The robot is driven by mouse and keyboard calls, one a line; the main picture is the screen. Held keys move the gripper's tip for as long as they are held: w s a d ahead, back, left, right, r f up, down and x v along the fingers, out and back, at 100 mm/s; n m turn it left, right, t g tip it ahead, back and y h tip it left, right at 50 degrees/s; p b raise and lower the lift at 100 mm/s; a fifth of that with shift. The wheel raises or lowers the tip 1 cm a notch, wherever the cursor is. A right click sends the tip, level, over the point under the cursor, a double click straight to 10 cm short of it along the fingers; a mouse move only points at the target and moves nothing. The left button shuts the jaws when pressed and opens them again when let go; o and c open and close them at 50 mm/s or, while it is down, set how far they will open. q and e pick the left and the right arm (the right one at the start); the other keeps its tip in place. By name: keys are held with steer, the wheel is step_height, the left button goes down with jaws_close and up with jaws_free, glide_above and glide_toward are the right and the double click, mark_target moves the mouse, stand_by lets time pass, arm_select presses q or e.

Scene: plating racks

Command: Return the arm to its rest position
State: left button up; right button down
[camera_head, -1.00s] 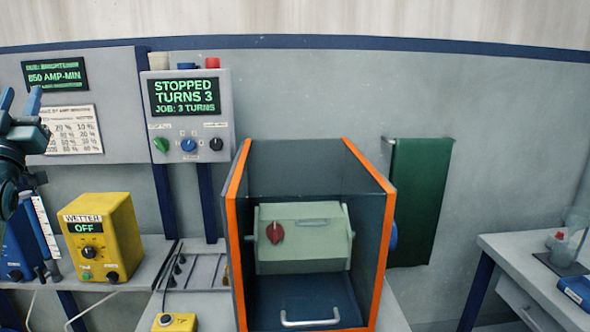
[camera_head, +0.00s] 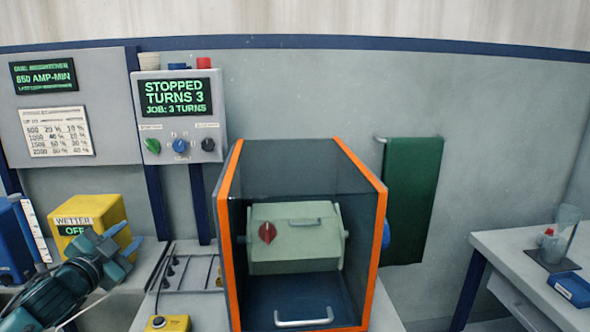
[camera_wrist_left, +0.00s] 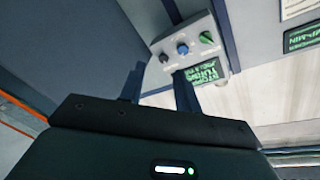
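My left arm comes in at the lower left of the head view. Its gripper (camera_head: 129,239) is in front of the yellow wetter box (camera_head: 92,208) and hides that box's lower part. In the left wrist view the two dark fingers (camera_wrist_left: 160,84) stand apart with nothing between them, so it is open and empty. Beyond the fingers, the control box (camera_wrist_left: 185,46) appears upside down with its knobs and green display. My right gripper is in neither view.
An orange-edged enclosure (camera_head: 233,190) holds a pale green barrel (camera_head: 290,240) with a red knob. The control display (camera_head: 175,97) reads STOPPED, TURNS 3. A yellow button box (camera_head: 168,323) is at the bottom. A green towel (camera_head: 412,200) hangs right; a side table (camera_head: 500,250) stands beyond.

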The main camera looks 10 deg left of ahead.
arm_select(q)
steer(key=s+d+f+m+g+h, duration=0.1)
steer(key=s+d+f+g, duration=0.2)
steer(key=f, duration=0.6)
steer(key=s+d+f+m+g+h, duration=0.1)
steer(key=s+d+f+g, duration=0.15)
steer(key=s+f, duration=0.45)
steer(key=s+d+f+m+g+h, duration=0.1)
steer(key=s+d+f+g, duration=0.1)
steer(key=s+d+f, duration=0.4)
steer(key=s+d+f+g, duration=0.2)
steer(key=s+f, duration=0.5)
steer(key=f, duration=0.3)
steer(key=d+n+t, duration=0.1)
steer(key=d+n, duration=0.7)
steer(key=d, duration=0.9)
steer(key=shift+s+f+t+h, duration=0.15)
steer(key=shift+s+t+h, duration=0.1)
steer(key=shift+t+h, duration=0.15)
steer(key=shift+d, duration=0.1)
